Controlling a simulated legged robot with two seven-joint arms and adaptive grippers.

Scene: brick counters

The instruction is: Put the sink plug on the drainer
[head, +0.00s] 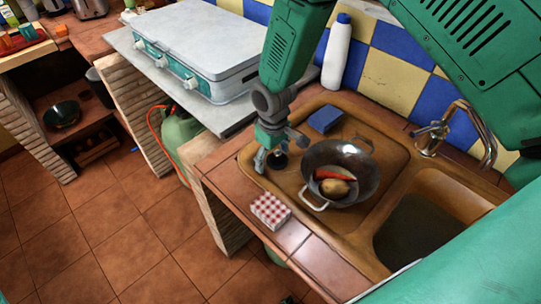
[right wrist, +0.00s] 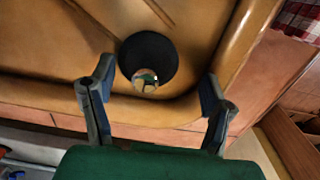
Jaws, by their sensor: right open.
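The sink plug (right wrist: 147,55), a black disc with a shiny metal knob, lies on the brown drainer (right wrist: 60,50) near its raised rim in the right wrist view. In the head view the dark plug (head: 277,161) shows partly behind my right gripper (head: 271,158), at the left end of the drainer (head: 384,150). My right gripper (right wrist: 155,98) is open, and nothing is held in it. Its fingers stand apart on either side, with the plug showing between and beyond their tips. I cannot tell whether they touch the drainer. My left gripper is out of view.
A wok (head: 370,180) with food in it stands on the drainer, right of my gripper. A blue sponge-like block (head: 325,119) lies behind. A checked box (head: 270,211) sits on the tiled front edge. The sink basin (head: 420,235) is at right, a stove (head: 195,55) at left.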

